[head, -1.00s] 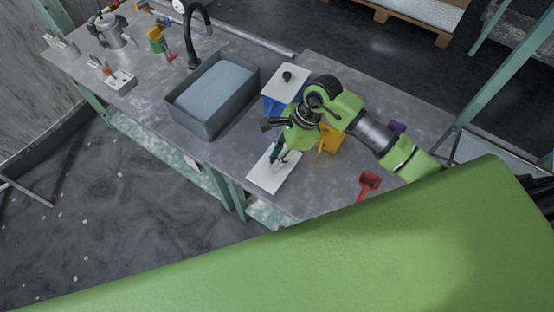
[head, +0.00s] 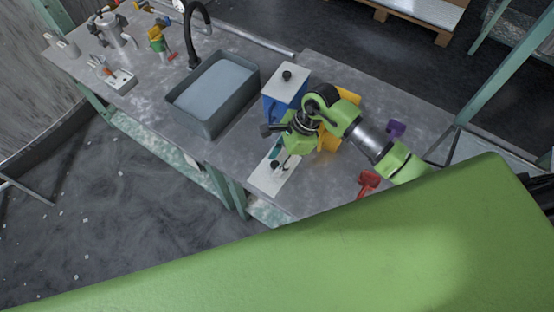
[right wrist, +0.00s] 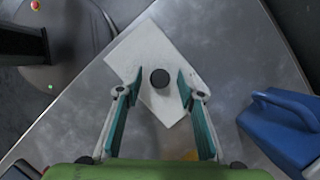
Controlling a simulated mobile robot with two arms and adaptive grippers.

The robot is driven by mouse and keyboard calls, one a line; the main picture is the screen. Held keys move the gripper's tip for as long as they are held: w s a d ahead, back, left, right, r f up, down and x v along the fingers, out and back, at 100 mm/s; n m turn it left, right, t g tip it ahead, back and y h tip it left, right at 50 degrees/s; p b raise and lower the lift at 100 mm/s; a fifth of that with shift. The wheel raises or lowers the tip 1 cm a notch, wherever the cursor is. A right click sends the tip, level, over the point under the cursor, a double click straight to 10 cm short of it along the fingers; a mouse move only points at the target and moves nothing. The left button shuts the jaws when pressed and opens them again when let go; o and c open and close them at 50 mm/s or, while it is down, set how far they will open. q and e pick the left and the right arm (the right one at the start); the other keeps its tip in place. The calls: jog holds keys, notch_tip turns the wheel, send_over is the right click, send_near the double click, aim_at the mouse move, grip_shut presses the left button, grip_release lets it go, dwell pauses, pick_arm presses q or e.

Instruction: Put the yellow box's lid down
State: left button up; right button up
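A white lid (head: 268,182) with a black knob (head: 275,165) lies flat on the grey table near its front edge. In the right wrist view the lid (right wrist: 148,52) and its knob (right wrist: 160,78) show between and beyond my teal fingertips. My right gripper (right wrist: 157,92) is open, with a gap on both sides of the knob. In the head view the right gripper (head: 282,154) is just behind the lid's knob. The yellow box (head: 328,139) is mostly hidden behind my right arm. My left gripper is out of view.
A blue box (head: 271,109) with its own white, black-knobbed lid (head: 287,84) stands behind the gripper. A grey basin (head: 205,122) is to the left. A red object (head: 368,180) and a purple one (head: 396,129) lie to the right.

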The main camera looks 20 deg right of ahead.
jog(key=v, duration=1.2)
jog(key=shift+b, duration=0.45)
